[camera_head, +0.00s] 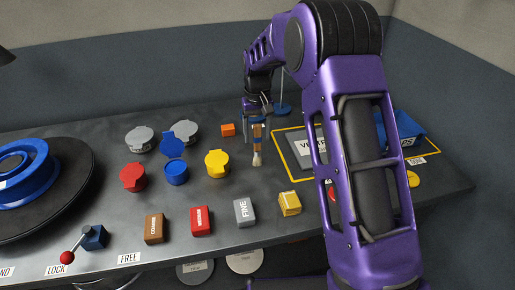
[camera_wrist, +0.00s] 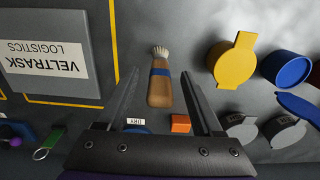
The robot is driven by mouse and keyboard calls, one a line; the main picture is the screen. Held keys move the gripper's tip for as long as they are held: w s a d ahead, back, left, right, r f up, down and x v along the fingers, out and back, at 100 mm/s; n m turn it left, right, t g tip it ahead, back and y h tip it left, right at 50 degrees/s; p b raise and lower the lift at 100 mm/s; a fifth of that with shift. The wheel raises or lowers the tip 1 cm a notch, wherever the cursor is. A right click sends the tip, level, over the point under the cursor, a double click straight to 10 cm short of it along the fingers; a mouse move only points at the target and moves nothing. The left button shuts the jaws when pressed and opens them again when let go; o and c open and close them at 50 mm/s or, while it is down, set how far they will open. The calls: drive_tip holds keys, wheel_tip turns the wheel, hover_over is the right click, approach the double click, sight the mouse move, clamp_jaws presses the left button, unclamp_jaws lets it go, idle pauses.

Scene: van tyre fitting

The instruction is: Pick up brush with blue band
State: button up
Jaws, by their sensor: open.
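The brush with the blue band (camera_head: 257,152) lies on the dark bench, its pale bristles toward the front edge. In the wrist view the brush (camera_wrist: 159,92) has a wooden handle and a blue band below the bristles. My gripper (camera_head: 259,110) is over the handle end in the head view. In the wrist view my gripper (camera_wrist: 160,75) is open, with one finger on each side of the brush and visible gaps between. The fingers do not appear to touch it. Its height above the bench is hard to tell.
An orange block (camera_head: 228,130) and a yellow lidded cup (camera_head: 217,162) lie left of the brush. A grey Veltrask case (camera_head: 300,165) lies right, inside a yellow outline. Several coloured blocks line the front, including a grey FINE block (camera_head: 244,212). A blue bin (camera_head: 402,128) stands far right.

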clamp_jaws()
idle(0.3)
